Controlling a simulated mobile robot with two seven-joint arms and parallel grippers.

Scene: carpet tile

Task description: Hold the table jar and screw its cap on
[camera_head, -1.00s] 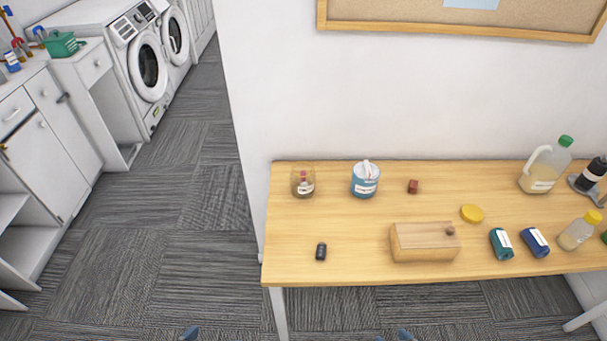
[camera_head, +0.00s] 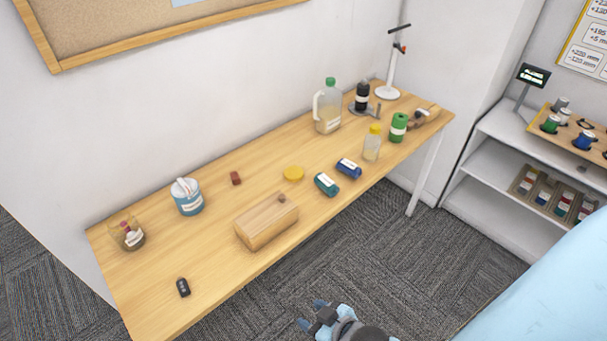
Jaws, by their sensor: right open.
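A yellow round cap (camera_head: 293,173) lies flat on the wooden table (camera_head: 225,180), near its middle. A clear open glass jar (camera_head: 127,235) with a white label and small items inside stands upright at the table's left end. No lid shows on it. My right gripper (camera_head: 310,314) is at the bottom of the view, below the table's front edge and over the carpet. It is open and apart from both things. My left gripper is not in view.
Teal (camera_head: 326,184) and blue (camera_head: 348,168) containers, a yellow-capped bottle (camera_head: 372,145) and a jug (camera_head: 327,110) stand or lie farther right. Shelves (camera_head: 500,170) are at right.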

